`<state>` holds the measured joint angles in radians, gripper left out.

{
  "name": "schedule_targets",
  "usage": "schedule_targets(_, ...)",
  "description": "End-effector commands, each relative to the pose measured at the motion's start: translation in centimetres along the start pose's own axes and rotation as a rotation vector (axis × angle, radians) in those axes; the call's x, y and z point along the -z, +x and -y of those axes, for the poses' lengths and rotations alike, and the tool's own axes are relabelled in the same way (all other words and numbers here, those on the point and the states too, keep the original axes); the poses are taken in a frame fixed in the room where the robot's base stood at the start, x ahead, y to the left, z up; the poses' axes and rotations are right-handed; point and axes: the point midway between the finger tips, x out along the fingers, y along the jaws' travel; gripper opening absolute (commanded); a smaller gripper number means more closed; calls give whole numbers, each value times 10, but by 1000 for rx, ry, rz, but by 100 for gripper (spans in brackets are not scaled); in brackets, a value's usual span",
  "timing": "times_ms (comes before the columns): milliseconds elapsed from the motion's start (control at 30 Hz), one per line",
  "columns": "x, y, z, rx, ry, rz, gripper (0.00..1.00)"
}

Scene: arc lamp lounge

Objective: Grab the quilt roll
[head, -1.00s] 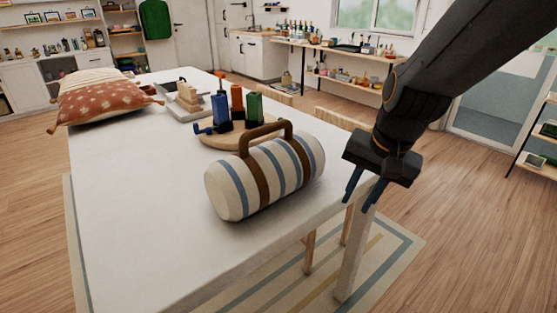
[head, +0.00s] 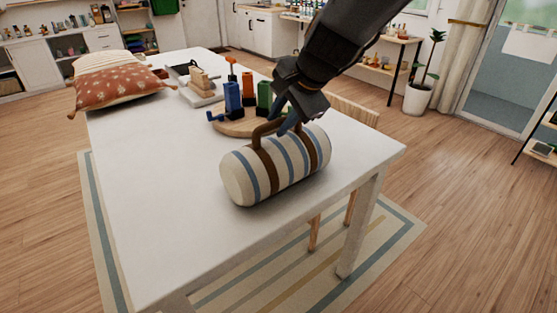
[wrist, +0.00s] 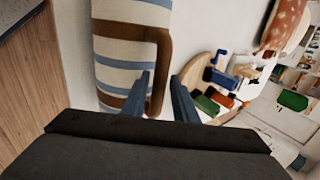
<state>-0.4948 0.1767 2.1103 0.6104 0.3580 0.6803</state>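The quilt roll (head: 283,167) is a cream cylinder with blue stripes, brown straps and a brown carry handle (head: 268,127). It lies on its side on the white table. In the wrist view the roll (wrist: 122,53) is at upper left, and its handle (wrist: 163,62) runs down between my fingers. My gripper (head: 284,117) is over the top of the roll at the handle. In the wrist view my gripper's (wrist: 161,95) two blue fingers are apart, one on each side of the handle, with gaps visible. The handle's far end is partly hidden by my gripper.
Right behind the roll is a round wooden board (head: 232,125) with blue, orange and green upright items. A rust patterned pillow (head: 118,88) and a grey tray (head: 196,92) are farther back. The white table (head: 150,200) is clear to the left and front.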

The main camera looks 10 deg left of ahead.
Motion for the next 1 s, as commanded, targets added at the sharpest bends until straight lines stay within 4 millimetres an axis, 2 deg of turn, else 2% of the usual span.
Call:
schedule_targets(133,0,13,0,0,0,-1,26)
schedule_targets(367,0,14,0,0,-1,-1,26)
schedule_targets(400,0,14,0,0,-1,-1,24)
schedule_targets(533,0,14,0,0,-1,-1,2)
schedule_targets(567,0,14,0,0,-1,-1,0)
schedule_targets(1000,0,14,0,-1,-1,0,0)
